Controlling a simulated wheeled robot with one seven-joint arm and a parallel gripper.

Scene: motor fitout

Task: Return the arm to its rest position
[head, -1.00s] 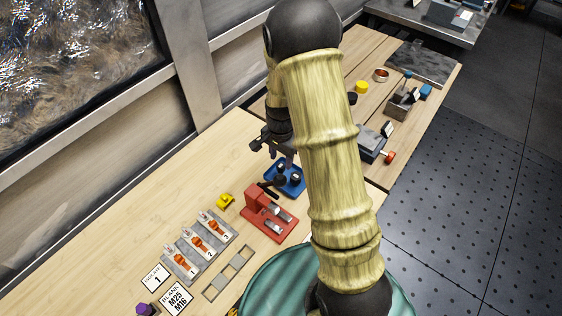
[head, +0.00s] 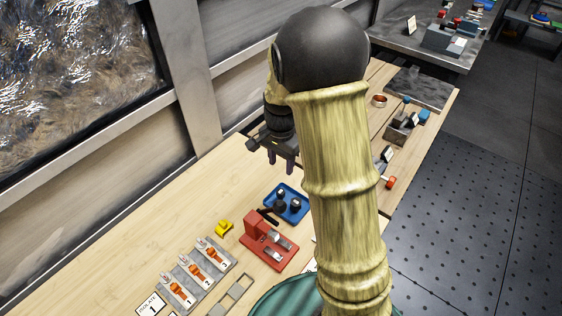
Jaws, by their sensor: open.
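My gripper (head: 283,163) hangs below my bamboo-textured arm in the head view, over the wooden bench (head: 150,235). It is open and nothing shows between its fingers. It is up in the air, above and behind the blue tray (head: 299,214) with dark cylindrical parts in it. My arm's dark rounded joint and thick upper link fill the middle of the view and hide part of the bench.
A red fixture (head: 262,240), a yellow block (head: 224,228) and a grey plate with numbered orange-handled switches (head: 188,285) sit on the near bench. To the right are a copper ring (head: 379,101) and a grey device with a red knob (head: 389,182). The perforated floor (head: 470,210) is clear.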

